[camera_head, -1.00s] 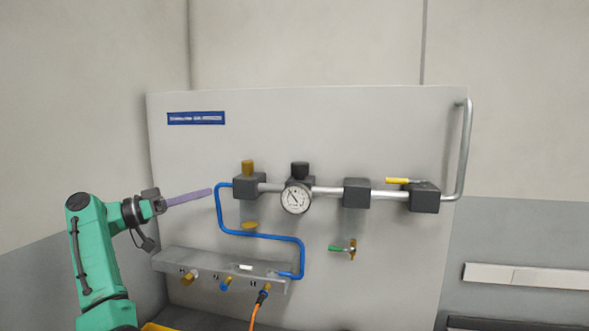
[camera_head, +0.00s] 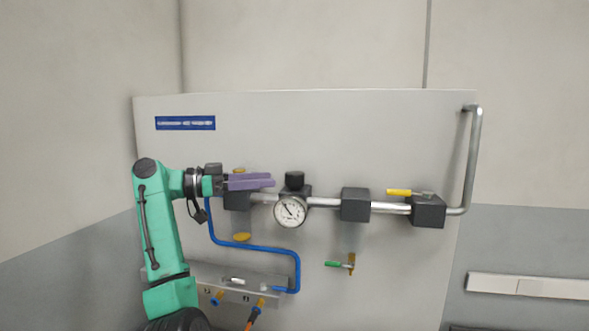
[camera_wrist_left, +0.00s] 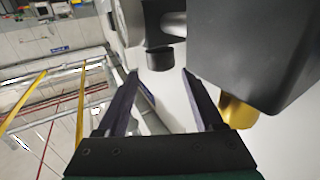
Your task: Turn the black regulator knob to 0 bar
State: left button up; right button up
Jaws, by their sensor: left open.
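The black regulator knob (camera_head: 294,179) is a short dark cylinder standing on top of the regulator block, above the round white pressure gauge (camera_head: 290,211). The gauge needle shows, but its number is too small to read. My left gripper (camera_head: 272,181), with long purple fingers, is open and empty, just left of the knob at about its height. In the left wrist view the knob (camera_wrist_left: 160,58) appears just beyond the gap between the left gripper's fingertips (camera_wrist_left: 158,74). The gauge's edge (camera_wrist_left: 122,22) shows beside it. My right gripper is not in view.
A dark block (camera_head: 237,201) with a brass knob (camera_wrist_left: 238,112) sits close to my left fingers. Further right are another block (camera_head: 355,204) and a yellow-handled valve (camera_head: 400,192). A blue hose (camera_head: 252,246) loops below. Wall space above the knob is clear.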

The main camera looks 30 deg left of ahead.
aim_at(294, 178)
pick_arm(q)
jog(key=p+x, duration=0.3)
jog(key=x, duration=0.5)
jog(key=shift+w+d, duration=0.1)
jog(key=shift+w, duration=0.1)
jog(key=shift+s, duration=0.1)
